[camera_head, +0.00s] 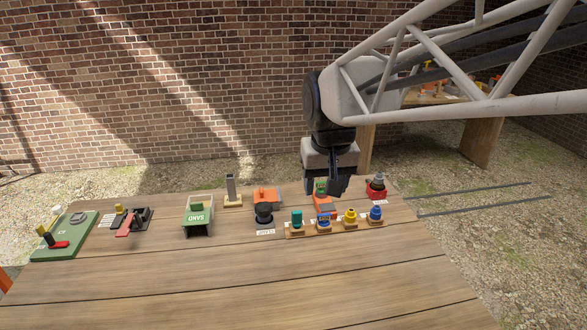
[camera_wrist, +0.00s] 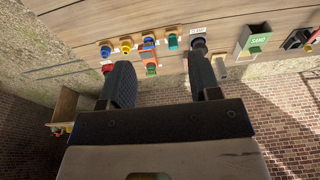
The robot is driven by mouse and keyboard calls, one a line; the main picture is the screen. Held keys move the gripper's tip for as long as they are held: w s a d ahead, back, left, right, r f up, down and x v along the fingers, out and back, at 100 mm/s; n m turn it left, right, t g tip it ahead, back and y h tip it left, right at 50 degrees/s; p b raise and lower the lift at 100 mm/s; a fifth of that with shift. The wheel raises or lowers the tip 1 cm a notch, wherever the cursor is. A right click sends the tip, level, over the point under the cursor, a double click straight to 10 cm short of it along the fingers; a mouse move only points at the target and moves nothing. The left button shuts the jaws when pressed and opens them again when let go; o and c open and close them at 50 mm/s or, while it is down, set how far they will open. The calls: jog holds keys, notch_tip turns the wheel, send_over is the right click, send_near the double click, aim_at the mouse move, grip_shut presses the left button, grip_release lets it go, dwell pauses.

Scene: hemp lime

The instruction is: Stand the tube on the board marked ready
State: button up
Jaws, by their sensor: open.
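My gripper (camera_head: 322,188) hangs open above the back part of the wooden table. In the wrist view its two dark fingers (camera_wrist: 162,78) are spread apart with nothing held between them. A grey upright post-like piece (camera_head: 231,188) stands on a small wooden base, left of my gripper; I cannot tell if it is the tube. I cannot tell which board is marked ready.
An orange piece with green (camera_head: 324,206) lies near below my gripper. Teal (camera_head: 297,217), yellow (camera_head: 350,216) and blue (camera_head: 375,213) pieces stand in front on wooden bases. A red piece (camera_head: 376,190) is right. A green SAND bin (camera_head: 198,216) is left. The table front is clear.

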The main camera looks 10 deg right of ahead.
jog(key=s+d+f, duration=0.1)
jog(key=s+f, duration=0.2)
jog(key=s, duration=0.5)
jog(key=s+d+f, duration=0.2)
jog(key=s+f, duration=0.1)
jog(key=s, duration=0.5)
jog(key=shift+s+d+t, duration=0.15)
jog(key=shift+s+t, duration=0.05)
jog(key=shift+t, duration=0.1)
